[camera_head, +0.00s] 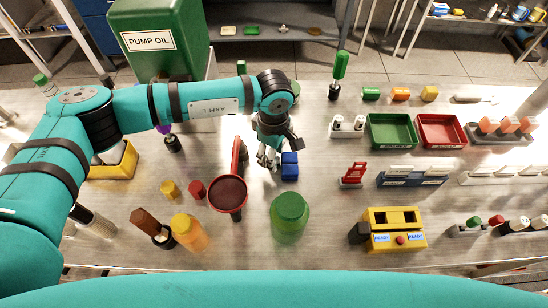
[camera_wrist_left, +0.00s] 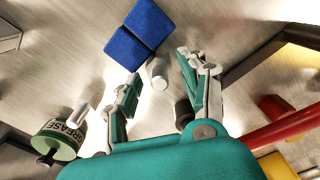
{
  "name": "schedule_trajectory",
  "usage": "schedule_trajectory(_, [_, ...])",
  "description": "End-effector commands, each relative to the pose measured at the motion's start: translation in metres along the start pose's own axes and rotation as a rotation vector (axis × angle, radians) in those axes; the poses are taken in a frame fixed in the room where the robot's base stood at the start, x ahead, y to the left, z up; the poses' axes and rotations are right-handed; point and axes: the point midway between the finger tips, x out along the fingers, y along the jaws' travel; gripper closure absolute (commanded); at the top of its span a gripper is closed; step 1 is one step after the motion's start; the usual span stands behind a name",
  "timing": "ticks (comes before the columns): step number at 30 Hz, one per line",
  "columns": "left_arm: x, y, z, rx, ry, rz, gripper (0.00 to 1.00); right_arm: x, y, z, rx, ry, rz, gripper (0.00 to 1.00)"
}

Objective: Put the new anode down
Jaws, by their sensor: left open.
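My left gripper (camera_head: 268,157) reaches down over the middle of the steel bench, just left of a blue block (camera_head: 289,170). In the left wrist view the gripper (camera_wrist_left: 158,75) is open. A short pale grey cylinder (camera_wrist_left: 157,73), which may be the anode, stands between its fingertips, with a visible gap on the left side. I cannot tell whether the right finger touches it. The cylinder is beside the blue block (camera_wrist_left: 139,35), which shows two joined parts. In the head view the gripper mostly hides the cylinder. My right gripper is not in view.
Green (camera_head: 391,131) and red (camera_head: 440,130) trays sit at the right rear. A yellow box (camera_head: 397,230) stands front right.

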Motion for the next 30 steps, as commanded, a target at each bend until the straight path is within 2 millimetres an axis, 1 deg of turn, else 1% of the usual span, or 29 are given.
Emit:
schedule_trajectory(3, [0.000,0.000,0.000,0.000,0.000,0.000,0.57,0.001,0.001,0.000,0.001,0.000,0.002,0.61])
schedule_trajectory(4, [0.000,0.000,0.000,0.000,0.000,0.000,0.59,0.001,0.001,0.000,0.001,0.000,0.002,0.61])
schedule_trajectory(13, [0.000,0.000,0.000,0.000,0.000,0.000,0.99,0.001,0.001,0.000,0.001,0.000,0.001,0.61])
schedule_trajectory(14, [0.000,0.000,0.000,0.000,0.000,0.000,1.00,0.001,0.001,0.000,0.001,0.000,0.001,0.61])
schedule_trajectory(25, [-0.003,0.001,0.000,0.000,0.000,0.001,1.00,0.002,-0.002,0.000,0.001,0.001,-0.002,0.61])
schedule_trajectory(28, [-0.013,0.001,0.000,0.000,-0.001,0.003,1.00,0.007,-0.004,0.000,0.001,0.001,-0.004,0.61])
schedule_trajectory(30, [-0.025,0.001,-0.001,0.001,0.001,0.005,1.00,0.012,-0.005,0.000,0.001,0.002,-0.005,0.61])
